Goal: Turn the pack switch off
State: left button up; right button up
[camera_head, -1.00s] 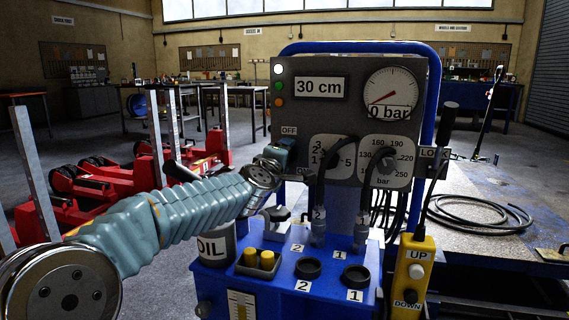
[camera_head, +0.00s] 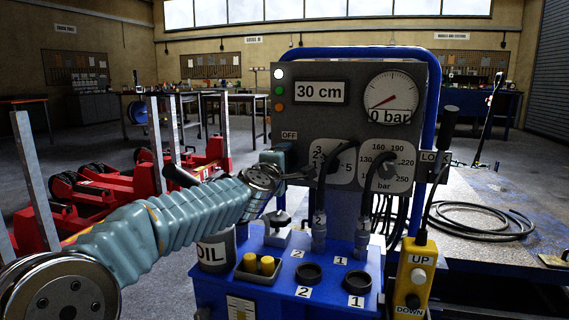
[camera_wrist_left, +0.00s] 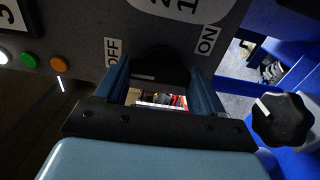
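The pack switch shows in the left wrist view as a dark rounded knob (camera_wrist_left: 160,62) on the grey panel, between the OFF label (camera_wrist_left: 112,52) and the ON label (camera_wrist_left: 207,40). My left gripper (camera_wrist_left: 162,78) has its two fingers apart, one on either side of the knob. Contact with the knob cannot be made out. In the head view my left gripper (camera_head: 285,158) is at the panel's left edge, just under the OFF label (camera_head: 289,135), and hides most of the switch. My right gripper is not in view.
The grey panel (camera_head: 335,120) carries a 30 cm display, a pressure gauge and two dials. Below is a blue cabinet (camera_head: 325,275) with hose couplings and an oil can (camera_head: 215,252). A yellow UP/DOWN pendant (camera_head: 413,278) hangs right. A black knob (camera_wrist_left: 283,120) is near the gripper's right.

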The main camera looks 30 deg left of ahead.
pick_arm(q)
jog(key=o, duration=0.4)
jog(key=p+v, duration=0.1)
jog(key=v, duration=1.2)
jog(key=shift+s+d, duration=0.15)
jog(key=shift+s, duration=0.2)
